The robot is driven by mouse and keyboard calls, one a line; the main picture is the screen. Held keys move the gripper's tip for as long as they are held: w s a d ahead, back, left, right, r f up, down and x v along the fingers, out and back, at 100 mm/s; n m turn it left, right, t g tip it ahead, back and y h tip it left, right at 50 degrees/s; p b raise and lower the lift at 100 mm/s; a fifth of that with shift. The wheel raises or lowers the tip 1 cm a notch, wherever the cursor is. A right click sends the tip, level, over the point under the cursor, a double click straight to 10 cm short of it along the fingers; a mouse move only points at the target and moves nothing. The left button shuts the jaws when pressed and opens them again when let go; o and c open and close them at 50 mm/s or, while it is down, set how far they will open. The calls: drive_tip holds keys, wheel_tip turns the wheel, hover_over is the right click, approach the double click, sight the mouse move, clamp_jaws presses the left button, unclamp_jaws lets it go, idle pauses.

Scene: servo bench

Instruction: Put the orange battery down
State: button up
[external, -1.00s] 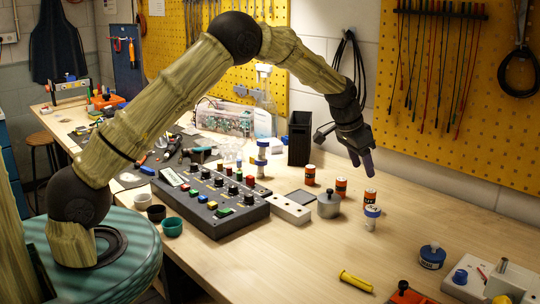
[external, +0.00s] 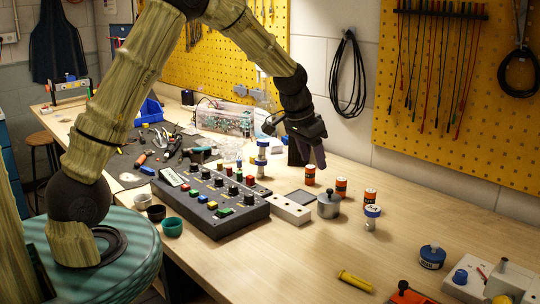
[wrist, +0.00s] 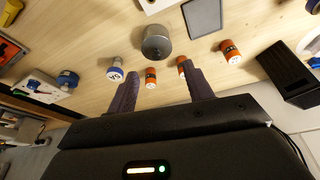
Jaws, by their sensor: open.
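Three orange-and-black batteries stand upright on the bench: a left one (external: 310,175), a middle one (external: 341,187) and a right one (external: 370,197). The wrist view shows them as well, at right (wrist: 231,52), middle (wrist: 182,66) and left (wrist: 151,77). I cannot tell which one the task means. My gripper (external: 317,160) is open and empty, above the bench and close behind or over the left battery in the external view. In the wrist view its fingers (wrist: 162,70) are spread apart with nothing between them held.
A blue-capped white bottle (external: 371,218) and a grey lidded pot (external: 328,205) stand near the batteries. A black box (external: 294,154) is partly hidden behind my gripper. A button panel (external: 211,199) lies left.

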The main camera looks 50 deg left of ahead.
drive_tip(key=s+a+n, duration=0.1)
drive_tip(key=s+a, duration=0.2)
drive_tip(key=s, duration=0.9)
drive_tip(key=s+a+n+g+y, duration=0.1)
drive_tip(key=s+a, duration=0.2)
drive_tip(key=s, duration=1)
